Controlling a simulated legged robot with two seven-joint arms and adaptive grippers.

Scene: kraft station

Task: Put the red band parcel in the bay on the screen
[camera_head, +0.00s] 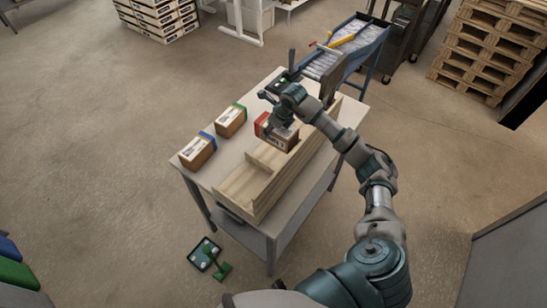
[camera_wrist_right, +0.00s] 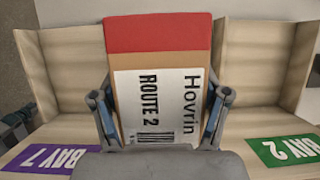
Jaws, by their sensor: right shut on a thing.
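The red band parcel (camera_head: 262,125) is a brown box with a red end and a white label. My right gripper (camera_head: 278,130) is shut on it over the wooden rack (camera_head: 240,188). In the right wrist view the parcel (camera_wrist_right: 158,64) stands between the fingers (camera_wrist_right: 158,112), its label reading "Hovrin" and "ROUTE 2". A purple "BAY 7" label (camera_wrist_right: 50,160) is left of it and a green "BAY 2" label (camera_wrist_right: 285,150) right. The parcel and gripper hide the middle label. A small dark screen (camera_head: 279,84) with green stands at the table's far end; its text is too small to read. My left gripper is not in view.
A blue-banded parcel (camera_head: 197,151) and a green-banded parcel (camera_head: 230,121) lie on the table left of the rack. A blue-framed chute (camera_head: 352,45) stands at the far end.

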